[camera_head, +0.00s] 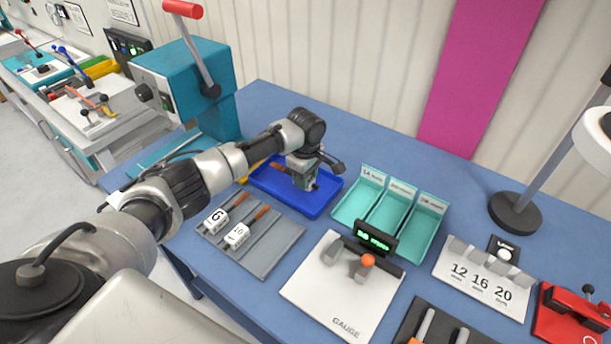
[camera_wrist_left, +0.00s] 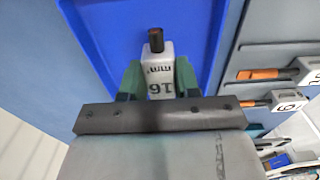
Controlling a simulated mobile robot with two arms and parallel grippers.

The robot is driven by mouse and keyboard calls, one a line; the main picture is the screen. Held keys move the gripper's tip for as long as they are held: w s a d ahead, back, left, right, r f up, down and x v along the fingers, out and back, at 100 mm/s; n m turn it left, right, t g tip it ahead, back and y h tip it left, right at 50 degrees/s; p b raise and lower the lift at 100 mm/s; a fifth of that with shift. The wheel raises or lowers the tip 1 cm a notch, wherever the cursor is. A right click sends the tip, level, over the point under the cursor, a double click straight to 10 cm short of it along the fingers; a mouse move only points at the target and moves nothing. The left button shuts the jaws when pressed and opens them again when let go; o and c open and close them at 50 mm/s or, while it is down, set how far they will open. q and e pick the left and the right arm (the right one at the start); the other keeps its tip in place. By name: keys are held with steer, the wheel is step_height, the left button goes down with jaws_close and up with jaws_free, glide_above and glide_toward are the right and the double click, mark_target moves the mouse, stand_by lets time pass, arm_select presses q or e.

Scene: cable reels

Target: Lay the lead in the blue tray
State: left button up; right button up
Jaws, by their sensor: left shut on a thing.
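My left gripper (camera_head: 303,174) is over the blue tray (camera_head: 322,205), pointing down. In the left wrist view my gripper's green fingers (camera_wrist_left: 158,84) are shut on the white block of the lead (camera_wrist_left: 157,62), marked 16 mm. A dark brown end sticks out past the block. The blue tray's floor (camera_wrist_left: 105,35) lies beneath it. A brown strip (camera_head: 278,167) shows beside the gripper in the head view, probably this lead's end. I cannot tell whether the lead touches the tray floor. My right gripper is not in view.
A grey slotted rack (camera_head: 270,247) beside the tray holds leads marked 6 (camera_head: 216,219) and 10 (camera_head: 238,234). Teal bins (camera_head: 389,210) stand right of the tray. A white gauge board (camera_head: 325,285) is in front. A teal lever machine (camera_head: 190,75) stands behind left.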

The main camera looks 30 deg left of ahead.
arm_select(q)
steer(key=shift+f+b, duration=0.35)
steer(key=shift+f, duration=0.8)
steer(key=o, duration=1.1)
step_height(320, 180, up, 11)
steer(key=shift+f+b, duration=0.1)
steer(key=shift+b, duration=0.6)
